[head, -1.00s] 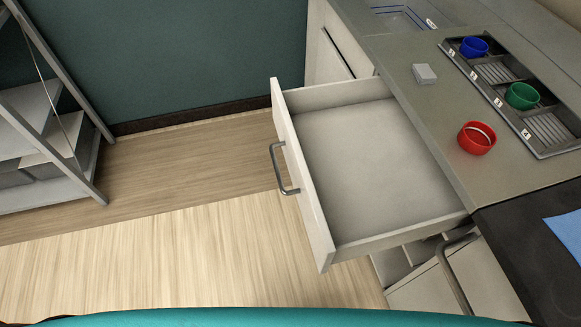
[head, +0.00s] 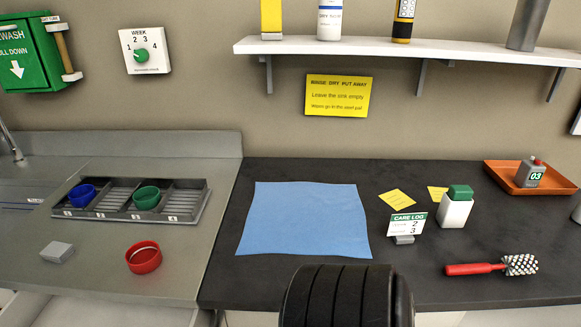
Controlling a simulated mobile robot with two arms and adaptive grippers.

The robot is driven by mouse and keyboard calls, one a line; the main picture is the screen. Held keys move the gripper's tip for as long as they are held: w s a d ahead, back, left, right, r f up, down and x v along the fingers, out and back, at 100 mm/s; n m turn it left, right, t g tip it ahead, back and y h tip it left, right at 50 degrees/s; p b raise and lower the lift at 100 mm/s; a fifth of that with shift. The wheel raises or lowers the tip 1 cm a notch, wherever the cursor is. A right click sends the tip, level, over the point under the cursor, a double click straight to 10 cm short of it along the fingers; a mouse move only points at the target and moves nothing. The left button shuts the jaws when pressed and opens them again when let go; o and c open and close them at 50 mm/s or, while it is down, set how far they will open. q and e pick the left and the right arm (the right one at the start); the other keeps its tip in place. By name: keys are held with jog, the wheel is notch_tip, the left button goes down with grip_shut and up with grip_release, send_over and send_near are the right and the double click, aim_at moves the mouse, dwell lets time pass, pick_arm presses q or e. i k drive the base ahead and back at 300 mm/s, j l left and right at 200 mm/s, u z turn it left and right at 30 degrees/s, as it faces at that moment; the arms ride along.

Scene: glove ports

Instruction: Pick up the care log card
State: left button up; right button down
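The care log card (head: 408,223) is a small white card with a green header and the numbers 2 and 3. It stands upright in a small grey holder (head: 404,240) on the dark countertop, right of the blue cloth. Neither of my grippers is in view, so whether they are open or shut is hidden.
The blue cloth (head: 304,220) lies left of the card. A white bottle with a green cap (head: 456,210) stands close to its right. Yellow notes (head: 397,199) lie behind. A red-handled brush (head: 478,268) lies to the front right. A shelf (head: 400,49) overhangs the back.

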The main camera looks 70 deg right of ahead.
aim_at(402, 226)
jog(key=k+z, duration=0.15)
jog(key=z, duration=2.8)
jog(key=k+j+z, duration=0.1)
jog(key=k+j, duration=0.1)
jog(key=k, duration=0.05)
